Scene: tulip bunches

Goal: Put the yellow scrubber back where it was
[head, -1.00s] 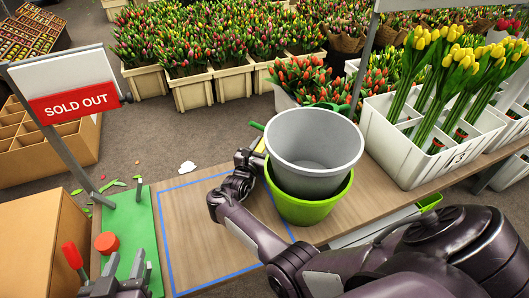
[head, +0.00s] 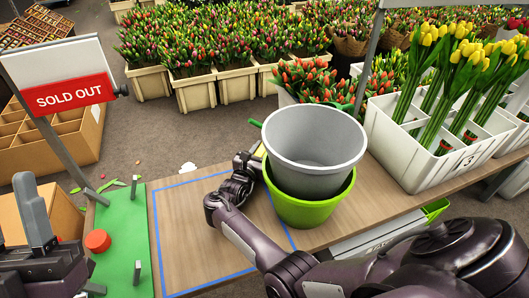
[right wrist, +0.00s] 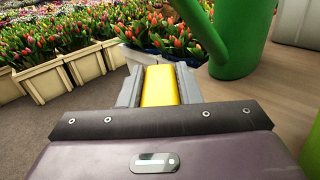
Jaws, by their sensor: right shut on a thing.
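The yellow scrubber (right wrist: 160,86) is between the fingers of my right gripper (right wrist: 158,82) in the right wrist view. My right gripper (head: 250,160) is shut on it, just left of the stacked buckets, over the wooden table. In the head view only a sliver of yellow shows there. Most of the scrubber is hidden by the gripper and the buckets. My left gripper (head: 36,215) is at the lower left, beside the green mat (head: 120,225). Its fingers point up and look close together. I cannot tell whether it is open.
A grey bucket (head: 313,140) sits in a green bucket (head: 310,208) on the table (head: 185,225). A blue outline (head: 155,230) marks a bare area. A green watering can (right wrist: 240,40) stands close right of my right gripper. A white tulip crate (head: 400,145) is at right.

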